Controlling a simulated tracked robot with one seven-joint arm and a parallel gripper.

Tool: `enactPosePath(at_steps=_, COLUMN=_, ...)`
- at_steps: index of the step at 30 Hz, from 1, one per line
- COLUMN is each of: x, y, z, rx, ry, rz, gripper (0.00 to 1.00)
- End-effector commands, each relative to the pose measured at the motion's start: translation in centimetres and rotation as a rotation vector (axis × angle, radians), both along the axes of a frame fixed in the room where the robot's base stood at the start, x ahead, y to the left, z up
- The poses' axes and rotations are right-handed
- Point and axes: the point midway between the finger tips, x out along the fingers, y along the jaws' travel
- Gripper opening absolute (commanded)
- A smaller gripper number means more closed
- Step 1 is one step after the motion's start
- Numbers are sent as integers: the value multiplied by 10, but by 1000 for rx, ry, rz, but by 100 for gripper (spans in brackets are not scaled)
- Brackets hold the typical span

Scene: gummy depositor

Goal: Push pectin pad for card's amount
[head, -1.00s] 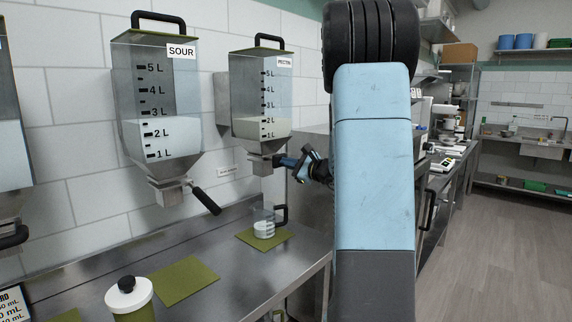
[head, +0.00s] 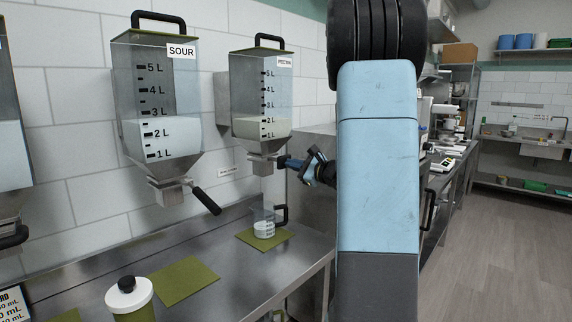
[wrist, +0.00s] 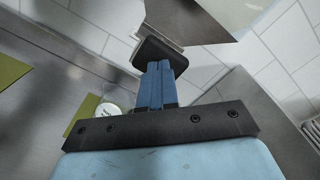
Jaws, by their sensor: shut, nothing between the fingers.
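Whether the pad is pressed in, I cannot tell. Below stands a clear cup (head: 264,229) with a black handle and white in its lower part. The card (head: 12,306) is cut off at the left edge, with only parts of its mL lines showing.
The sour dispenser (head: 160,100), with a black lever, hangs left of the pectin one. The cup stands on a green mat (head: 245,238). An empty green mat (head: 183,283) and a white lidded container (head: 129,300) are on the steel counter (head: 225,275). My arm hides part of the right side.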

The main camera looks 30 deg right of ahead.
Motion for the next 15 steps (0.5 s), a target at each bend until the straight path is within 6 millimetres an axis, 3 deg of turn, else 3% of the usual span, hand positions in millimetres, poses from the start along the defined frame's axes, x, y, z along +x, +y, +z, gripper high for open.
enactPosePath(at_steps=15, x=-11, y=-4, z=1, rx=-1, ry=-1, rz=-1, gripper=0)
